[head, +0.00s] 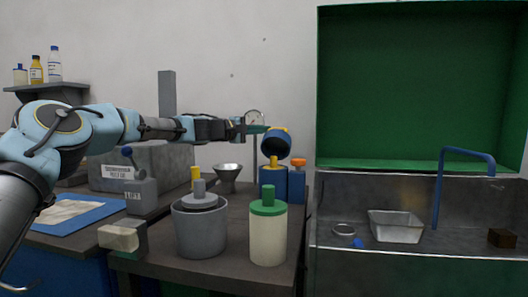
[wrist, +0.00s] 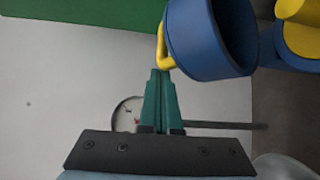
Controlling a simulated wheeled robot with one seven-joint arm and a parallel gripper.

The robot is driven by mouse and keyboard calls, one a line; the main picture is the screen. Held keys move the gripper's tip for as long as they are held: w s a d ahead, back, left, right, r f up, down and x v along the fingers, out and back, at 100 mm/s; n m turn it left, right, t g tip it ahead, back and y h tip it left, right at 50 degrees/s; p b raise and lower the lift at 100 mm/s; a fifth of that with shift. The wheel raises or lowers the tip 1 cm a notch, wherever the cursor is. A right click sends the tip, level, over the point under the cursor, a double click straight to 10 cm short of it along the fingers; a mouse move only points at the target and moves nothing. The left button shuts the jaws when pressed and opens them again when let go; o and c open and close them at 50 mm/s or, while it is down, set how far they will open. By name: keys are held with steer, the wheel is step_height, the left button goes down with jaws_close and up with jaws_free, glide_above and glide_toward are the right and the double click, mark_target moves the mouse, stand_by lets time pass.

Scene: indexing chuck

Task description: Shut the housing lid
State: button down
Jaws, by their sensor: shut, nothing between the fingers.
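The housing lid (head: 276,145) is a blue hollow cup, tilted open above a blue housing (head: 268,189) with a yellow core (head: 271,164). In the wrist view the lid (wrist: 205,45) fills the upper middle, its hollow facing right. A yellow handle (wrist: 161,50) stands on its left side. The housing (wrist: 272,50) is at the upper right with its yellow core. My gripper (head: 266,129) is shut and empty beside the lid. In the wrist view its green fingertips (wrist: 159,74) are just below the handle; whether they touch it I cannot tell.
A blue post with an orange cap (head: 298,162) stands right of the housing. A round gauge (head: 253,117) is behind my gripper. A metal sink (head: 345,262) is to the right.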

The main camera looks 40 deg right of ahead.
steer(key=s+a+f+b, duration=0.3)
steer(key=s+a+b, duration=0.2)
steer(key=b, duration=1.3)
steer(key=a, duration=0.3)
steer(key=shift+s+a, duration=0.25)
steer(key=shift+s, duration=0.05)
steer(key=shift+r, duration=0.2)
step_height(320, 180, up, 10)
steer(key=p, duration=0.5)
